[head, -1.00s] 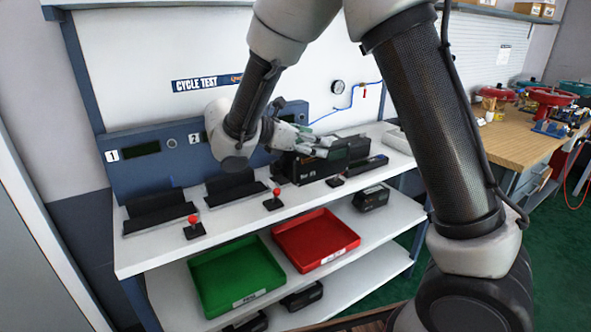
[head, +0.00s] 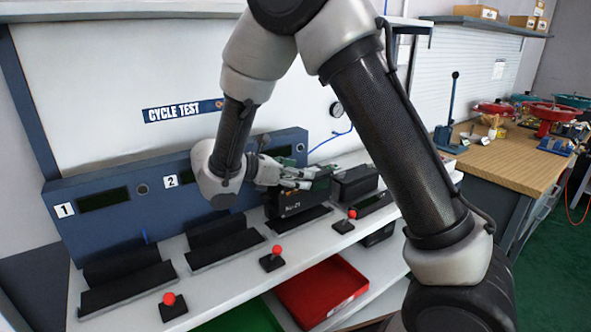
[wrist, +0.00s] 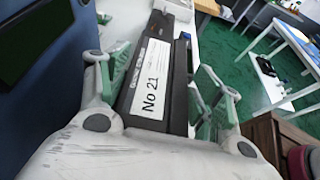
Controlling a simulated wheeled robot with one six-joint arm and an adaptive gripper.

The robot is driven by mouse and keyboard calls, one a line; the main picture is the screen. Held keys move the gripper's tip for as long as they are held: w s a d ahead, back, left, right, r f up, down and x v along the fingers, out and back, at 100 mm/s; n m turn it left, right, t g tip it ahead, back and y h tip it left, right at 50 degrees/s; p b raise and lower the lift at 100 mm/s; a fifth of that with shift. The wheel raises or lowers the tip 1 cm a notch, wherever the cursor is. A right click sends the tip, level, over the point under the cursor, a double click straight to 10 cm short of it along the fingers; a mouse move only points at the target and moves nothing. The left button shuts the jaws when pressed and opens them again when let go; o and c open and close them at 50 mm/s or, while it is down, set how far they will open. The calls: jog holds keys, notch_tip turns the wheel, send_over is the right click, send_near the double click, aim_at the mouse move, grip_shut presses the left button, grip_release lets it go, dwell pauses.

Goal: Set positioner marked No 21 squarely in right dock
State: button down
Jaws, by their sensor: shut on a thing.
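The black positioner marked No 21 (head: 290,203) is held in my gripper (head: 288,178) at the right dock (head: 306,220), the right-most of three black docks on the white bench. In the wrist view the positioner (wrist: 152,90) lies between the two fingers of my gripper (wrist: 160,95), with its white "No 21" label facing the camera. My gripper is shut on it. The dock's front lip shows just below and to the right of the positioner. The fingers and arm hide the dock's rear, and I cannot tell whether the positioner touches the dock floor.
The left dock (head: 125,288) and middle dock (head: 225,247) are empty. Red-knobbed levers (head: 348,219) stand in front of the docks. Another black box (head: 355,181) stands just right of the right dock. The blue panel (head: 108,203) rises behind. A red tray (head: 322,290) lies below.

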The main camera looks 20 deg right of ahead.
aim_at(296, 190)
jog(key=shift+f, duration=2.3)
jog(key=shift+f, duration=0.1)
jog(key=shift+c, duration=1.5)
grip_release()
